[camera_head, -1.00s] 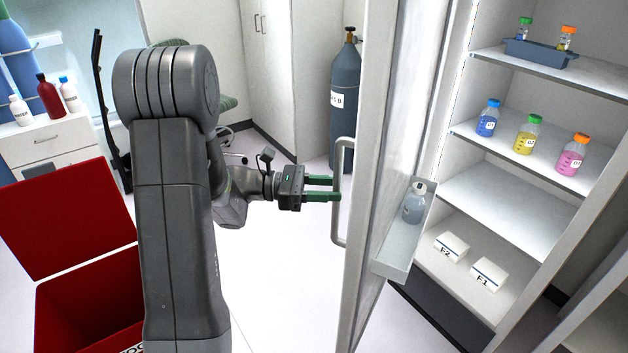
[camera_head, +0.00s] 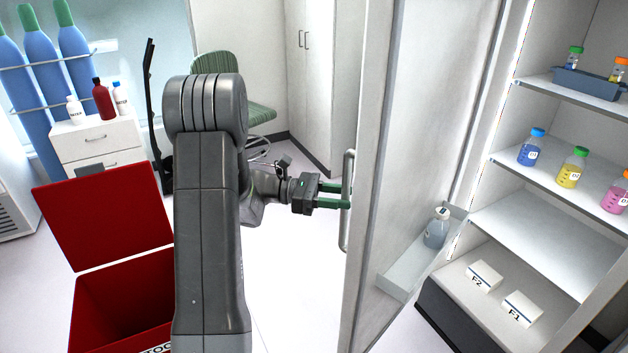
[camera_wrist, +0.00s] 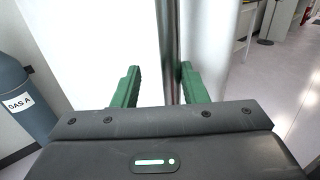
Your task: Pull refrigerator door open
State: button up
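The white refrigerator door (camera_head: 405,130) stands swung open, its inner face and door shelf showing in the head view. Its vertical metal handle (camera_head: 346,230) is on the outer side, near the door's free edge. My gripper (camera_head: 343,195) is at the handle, its green fingers pointing right. In the wrist view, the handle bar (camera_wrist: 172,45) runs between the two fingers of my gripper (camera_wrist: 160,85). The fingers are apart, with a clear gap on the left finger's side; the bar is close to the right finger.
Refrigerator shelves hold capped bottles (camera_head: 568,172) and white boxes (camera_head: 522,308). A clear bottle (camera_head: 437,232) stands in the door shelf. An open red bin (camera_head: 105,215) is left of my arm. A green chair (camera_head: 250,115) stands behind. Floor between my arm and the door is clear.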

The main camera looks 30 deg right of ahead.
jog(key=w+a+p, duration=0.1)
jog(key=w+p, duration=0.1)
jog(key=w, duration=0.6)
jog(key=shift+w+a, duration=0.2)
jog(key=shift+a, duration=0.05)
dwell(0.4)
jog(key=shift+p, duration=0.35)
